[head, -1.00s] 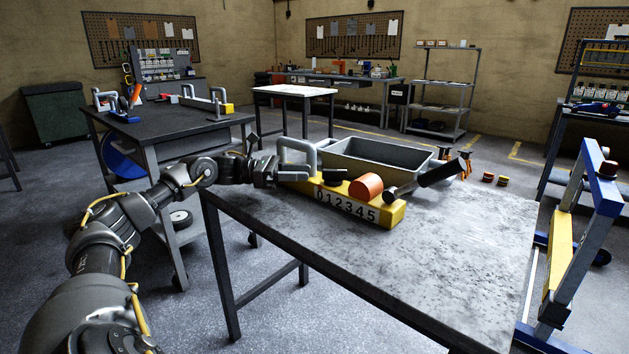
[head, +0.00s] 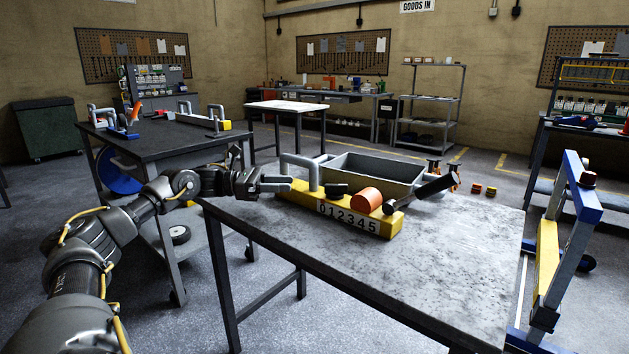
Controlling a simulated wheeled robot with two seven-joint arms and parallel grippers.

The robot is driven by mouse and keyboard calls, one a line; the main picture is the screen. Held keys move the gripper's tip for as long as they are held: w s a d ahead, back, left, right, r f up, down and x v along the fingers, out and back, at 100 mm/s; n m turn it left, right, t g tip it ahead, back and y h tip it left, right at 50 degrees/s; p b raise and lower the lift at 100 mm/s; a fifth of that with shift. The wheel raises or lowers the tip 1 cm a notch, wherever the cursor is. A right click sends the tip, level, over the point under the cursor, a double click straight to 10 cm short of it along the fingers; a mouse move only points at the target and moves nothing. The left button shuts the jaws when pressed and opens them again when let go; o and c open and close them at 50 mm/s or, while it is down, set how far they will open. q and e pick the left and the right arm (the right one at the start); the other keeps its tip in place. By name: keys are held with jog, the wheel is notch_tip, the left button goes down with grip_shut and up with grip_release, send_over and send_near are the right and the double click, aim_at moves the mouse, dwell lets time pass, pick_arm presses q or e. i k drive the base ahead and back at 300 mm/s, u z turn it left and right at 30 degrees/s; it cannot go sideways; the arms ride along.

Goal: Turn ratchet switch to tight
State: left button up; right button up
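A yellow block (head: 305,198) with the digits 012345 on its front lies on the near table. It carries a grey bent handle (head: 301,160), a black knob (head: 336,189) and an orange cylinder (head: 366,200). A black-handled tool with a rounded grey head (head: 432,188) slants at its right end; I cannot tell whether this is the ratchet, and no switch or tight marking is readable. My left gripper (head: 279,184) is at the block's left end, beside the handle's foot. Its finger gap and any contact are too small to tell. My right gripper is out of view.
A grey open bin (head: 372,166) stands behind the block. The near table's front and right part (head: 440,260) is clear. A blue and grey frame with a yellow panel (head: 546,257) stands at the table's right. A dark workbench (head: 160,147) is behind my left arm.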

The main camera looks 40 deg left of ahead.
aim_at(336, 190)
jog(key=k, duration=1)
